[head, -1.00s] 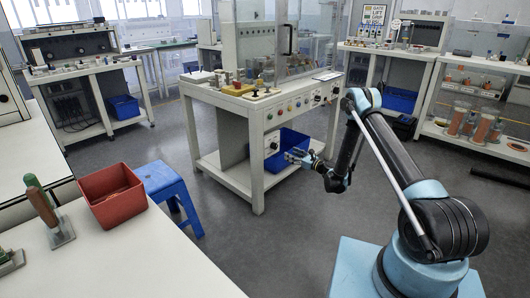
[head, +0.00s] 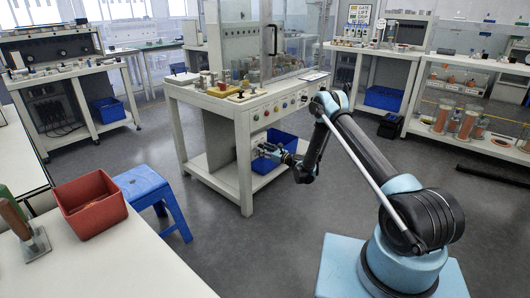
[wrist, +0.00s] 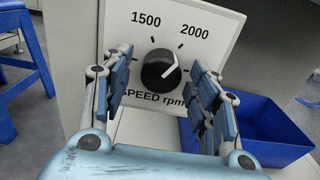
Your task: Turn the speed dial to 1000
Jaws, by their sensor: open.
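The speed dial (wrist: 160,69) is a round black knob with a white pointer line on a white panel (wrist: 222,20) in the wrist view. The pointer aims up and right, below the "2000" mark. "1500" stands at the upper left, and "SPEED rpm" below is partly covered. No "1000" mark is visible; the fingers cover parts of the panel's sides. My gripper (wrist: 161,60) is open, with one finger on each side of the knob. I see no clear contact. In the head view, my gripper (head: 263,150) is at the front of the white bench, hiding the dial.
The white bench (head: 245,170) carries small parts and a row of buttons. A blue bin (wrist: 265,130) sits on its lower shelf, right of and below the panel. A blue stool (head: 150,190) stands left of the bench. A red bin (head: 90,205) rests on the near table.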

